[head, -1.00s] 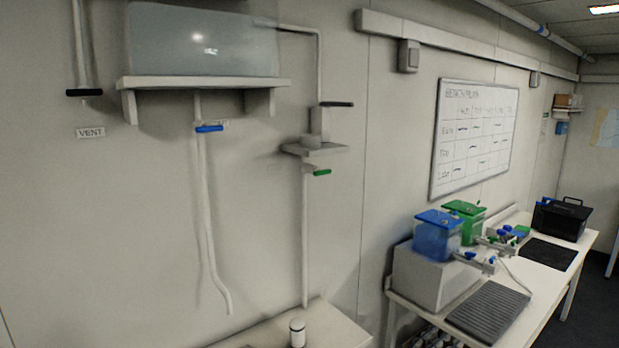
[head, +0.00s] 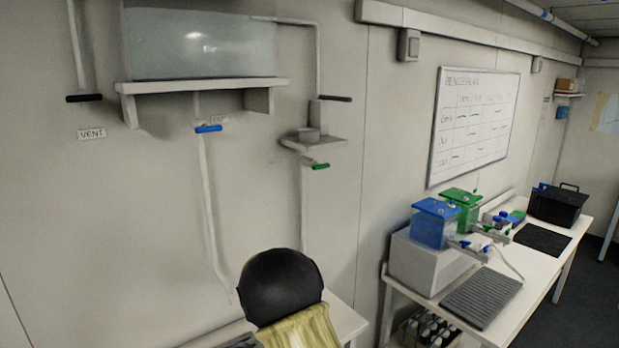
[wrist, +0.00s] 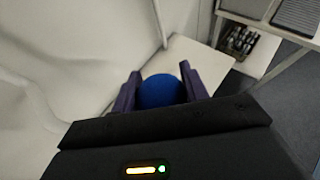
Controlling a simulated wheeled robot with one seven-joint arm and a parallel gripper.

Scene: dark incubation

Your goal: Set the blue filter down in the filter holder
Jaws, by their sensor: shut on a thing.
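The blue filter (wrist: 160,92) shows as a rounded blue shape between the two dark fingers of my gripper (wrist: 159,78) in the wrist view. My gripper is shut on it, with a finger at either side. A pale table top lies beyond and below it. In the head view my arm rises at the bottom centre; the filter and fingers cannot be made out there. A small grey bracket with a round cup (head: 308,135) sits on the wall pipe between a black and a green handle. It may be the filter holder; I cannot tell for certain.
A clear tank (head: 200,45) stands on a wall shelf, with a blue-handled pipe (head: 208,129) below. A low pale table (head: 345,318) stands against the wall. The right bench holds blue (head: 435,222) and green boxes and a ribbed grey mat (head: 484,298).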

